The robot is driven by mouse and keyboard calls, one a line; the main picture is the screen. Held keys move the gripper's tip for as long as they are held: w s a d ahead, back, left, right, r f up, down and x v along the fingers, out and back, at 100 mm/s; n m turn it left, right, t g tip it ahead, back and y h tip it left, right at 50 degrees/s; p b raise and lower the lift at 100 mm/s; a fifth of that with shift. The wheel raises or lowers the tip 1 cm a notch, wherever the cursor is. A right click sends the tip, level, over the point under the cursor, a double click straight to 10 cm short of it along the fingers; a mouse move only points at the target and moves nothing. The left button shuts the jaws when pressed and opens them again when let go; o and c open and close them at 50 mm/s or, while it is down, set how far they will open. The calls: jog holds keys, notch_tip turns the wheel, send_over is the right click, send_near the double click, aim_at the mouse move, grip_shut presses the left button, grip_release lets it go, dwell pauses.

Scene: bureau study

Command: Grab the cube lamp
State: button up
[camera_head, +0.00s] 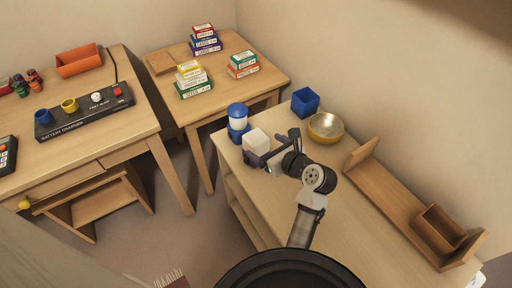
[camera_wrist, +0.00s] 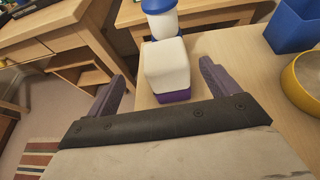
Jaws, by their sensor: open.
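The cube lamp (camera_head: 256,141) is a white rounded cube on a purple base, standing upright on the near wooden cabinet top, close to its left edge. It also shows in the wrist view (camera_wrist: 166,66), straight ahead of my gripper (camera_wrist: 162,84). My gripper is open, with one purple finger on each side of the lamp's lower part. In the head view my gripper (camera_head: 268,159) is right at the lamp and hides part of its base. I cannot tell whether a finger touches it.
A blue-and-white lamp (camera_head: 238,117) stands just behind the cube lamp. A blue square cup (camera_head: 305,101) and a yellow bowl (camera_head: 326,127) stand to the right. A wooden rack (camera_head: 400,205) lies along the wall. The cabinet top (camera_head: 262,196) is clear at its near left.

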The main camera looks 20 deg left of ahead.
aim_at(259, 140)
jog(key=shift+w+p+x, duration=0.15)
jog(key=shift+x, duration=1.65)
jog(key=shift+w+p+x, duration=0.15)
jog(key=shift+w+x, duration=0.05)
jog(key=shift+x, duration=1.55)
jog(key=shift+d+r, duration=0.1)
jog(key=shift+d, duration=0.1)
jog(key=c, duration=1.5)
